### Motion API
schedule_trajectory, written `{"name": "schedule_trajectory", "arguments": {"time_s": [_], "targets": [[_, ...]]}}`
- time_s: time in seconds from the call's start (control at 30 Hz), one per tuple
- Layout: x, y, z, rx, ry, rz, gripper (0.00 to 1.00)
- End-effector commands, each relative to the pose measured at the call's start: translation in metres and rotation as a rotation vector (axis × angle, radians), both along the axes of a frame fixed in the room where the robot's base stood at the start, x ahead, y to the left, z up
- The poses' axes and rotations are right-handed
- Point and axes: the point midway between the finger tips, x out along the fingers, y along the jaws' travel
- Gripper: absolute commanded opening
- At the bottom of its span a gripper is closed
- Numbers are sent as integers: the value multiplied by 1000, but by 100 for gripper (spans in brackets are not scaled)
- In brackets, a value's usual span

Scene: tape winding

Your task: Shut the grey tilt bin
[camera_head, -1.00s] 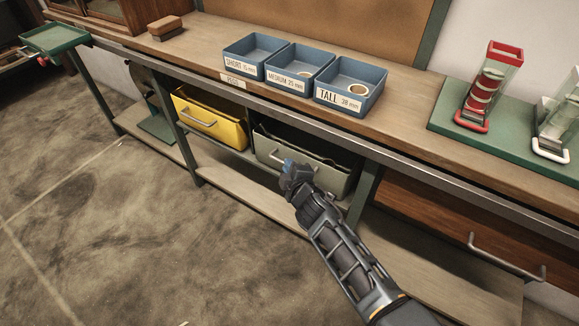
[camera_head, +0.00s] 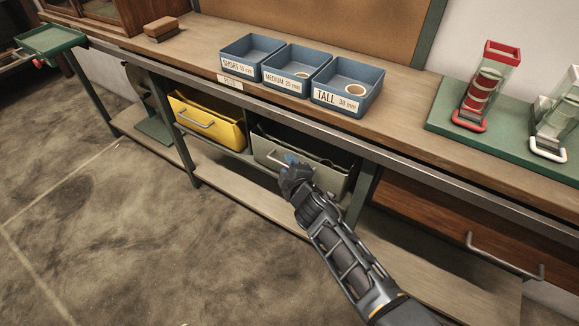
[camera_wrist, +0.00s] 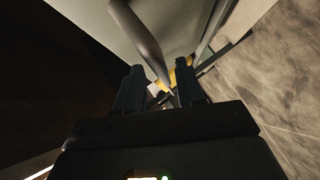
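The grey tilt bin (camera_head: 325,178) hangs under the workbench, tipped forward with its top open. Its bar handle (camera_head: 272,159) shows at the left of its front. My gripper (camera_head: 289,160) is at the bin's front, at the right part of this handle, and hides some of it. In the wrist view the two fingers of my gripper (camera_wrist: 160,88) stand apart. The grey handle bar (camera_wrist: 140,35) runs down toward the gap between them. I cannot tell whether the fingers touch it.
A yellow bin (camera_head: 215,130) hangs left of the grey one, also tipped out. A bench leg (camera_head: 361,190) and a wooden drawer (camera_head: 440,215) are to the right. A lower shelf (camera_head: 235,190) runs beneath. The floor (camera_head: 120,240) in front is clear.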

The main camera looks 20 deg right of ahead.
Motion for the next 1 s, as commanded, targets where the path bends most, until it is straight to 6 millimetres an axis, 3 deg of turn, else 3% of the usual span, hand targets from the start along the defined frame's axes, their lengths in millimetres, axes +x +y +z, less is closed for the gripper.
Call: {"name": "schedule_trajectory", "arguments": {"time_s": [0.53, 1.0], "targets": [[-65, 5, 24, 0, 1, -2, 38], [-71, 6, 26, 0, 0, -1, 38]]}}
